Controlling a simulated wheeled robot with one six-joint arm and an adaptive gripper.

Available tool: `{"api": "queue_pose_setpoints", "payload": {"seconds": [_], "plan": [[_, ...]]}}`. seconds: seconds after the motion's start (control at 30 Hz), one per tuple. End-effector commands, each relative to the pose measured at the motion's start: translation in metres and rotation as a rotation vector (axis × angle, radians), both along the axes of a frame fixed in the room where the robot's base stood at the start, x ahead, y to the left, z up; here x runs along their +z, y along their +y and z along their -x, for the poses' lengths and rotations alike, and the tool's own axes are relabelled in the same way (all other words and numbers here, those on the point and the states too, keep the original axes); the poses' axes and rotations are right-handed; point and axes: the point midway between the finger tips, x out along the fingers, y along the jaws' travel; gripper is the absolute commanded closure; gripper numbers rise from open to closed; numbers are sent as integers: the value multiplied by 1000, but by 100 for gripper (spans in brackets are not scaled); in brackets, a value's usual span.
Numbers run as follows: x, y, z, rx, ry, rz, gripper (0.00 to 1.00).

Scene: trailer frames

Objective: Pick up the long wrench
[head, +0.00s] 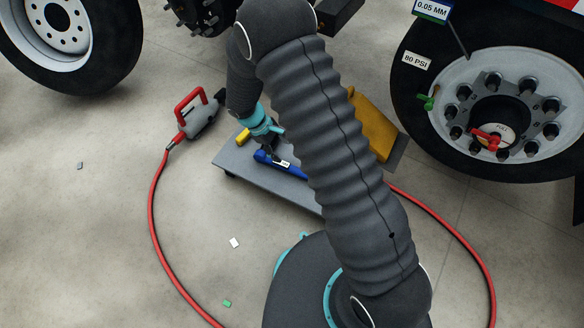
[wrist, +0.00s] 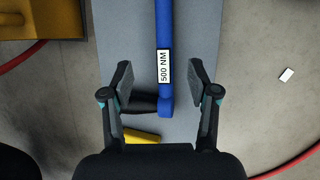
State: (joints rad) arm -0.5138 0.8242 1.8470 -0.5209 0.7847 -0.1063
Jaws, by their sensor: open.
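The long wrench is a blue bar (wrist: 165,25) with a white "500 NM" label, lying on a grey low platform (wrist: 120,20). Its near end is a wider blue head with a dark piece beside it on the left. In the head view the blue wrench (head: 292,171) shows on the platform, partly hidden by my arm. My gripper (wrist: 161,78) is open, with one finger on each side of the wrench in the wrist view and gaps on both sides. It also shows in the head view (head: 272,150), above the wrench's head end; the height between them is hard to tell.
A yellow piece (wrist: 142,137) lies beside the wrench head. A yellow block (head: 370,122) stands at the platform's right. A red-handled grey tool (head: 198,115) sits left, with a red hose (head: 152,205) curving across the floor. Large wheels (head: 510,95) stand behind.

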Motion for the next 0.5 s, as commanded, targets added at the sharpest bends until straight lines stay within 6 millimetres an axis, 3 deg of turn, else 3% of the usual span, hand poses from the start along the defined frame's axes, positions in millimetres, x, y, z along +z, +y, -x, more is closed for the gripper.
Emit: {"api": "queue_pose_setpoints", "payload": {"seconds": [0.5], "plan": [[-72, -33, 3, 2, 3, 3, 40]]}}
